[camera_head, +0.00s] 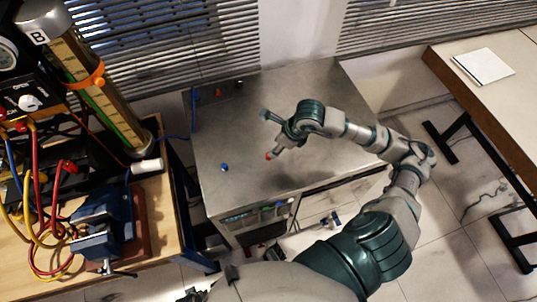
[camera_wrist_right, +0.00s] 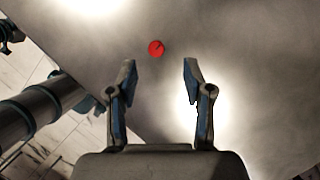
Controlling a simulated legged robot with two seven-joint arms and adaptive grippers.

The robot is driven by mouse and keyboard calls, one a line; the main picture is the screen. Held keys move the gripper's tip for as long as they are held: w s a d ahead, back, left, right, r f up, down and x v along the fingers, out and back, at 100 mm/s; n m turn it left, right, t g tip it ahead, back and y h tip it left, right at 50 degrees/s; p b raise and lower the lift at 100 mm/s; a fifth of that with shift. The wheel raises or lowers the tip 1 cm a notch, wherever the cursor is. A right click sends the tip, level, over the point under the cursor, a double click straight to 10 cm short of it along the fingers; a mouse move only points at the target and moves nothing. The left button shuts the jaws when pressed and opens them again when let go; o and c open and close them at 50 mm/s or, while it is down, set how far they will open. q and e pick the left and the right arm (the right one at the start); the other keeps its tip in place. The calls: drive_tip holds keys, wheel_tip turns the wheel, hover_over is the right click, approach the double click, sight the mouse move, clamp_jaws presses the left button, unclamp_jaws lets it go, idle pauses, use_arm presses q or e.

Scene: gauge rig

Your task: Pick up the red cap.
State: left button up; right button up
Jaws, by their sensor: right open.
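The red cap (camera_head: 268,156) sits on the metal table (camera_head: 230,190), close to my right gripper (camera_head: 267,135). In the right wrist view the round red cap (camera_wrist_right: 156,48) lies just beyond the fingertips, lined up with the gap between them. The right gripper (camera_wrist_right: 158,66) is open and empty, with its two fingers apart on either side of that line. Its height above the table is hard to tell. My left gripper is not in view.
A blue cap-like piece (camera_head: 224,167) is on the table left of the red cap. A small orange-red piece (camera_head: 218,91) and a dark blue piece (camera_head: 239,82) are at its back edge. A bench with a vise (camera_head: 100,225) and cables is at left. The table's middle is mostly clear.

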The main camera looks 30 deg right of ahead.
drive_tip(key=shift+w+a+f, duration=0.1)
drive_tip(key=shift+a+f, duration=0.2)
drive_tip(key=shift+f, duration=0.35)
drive_tip(key=x, duration=0.5)
drive_tip(key=shift+f, duration=0.15)
drive_tip(key=c, duration=0.9)
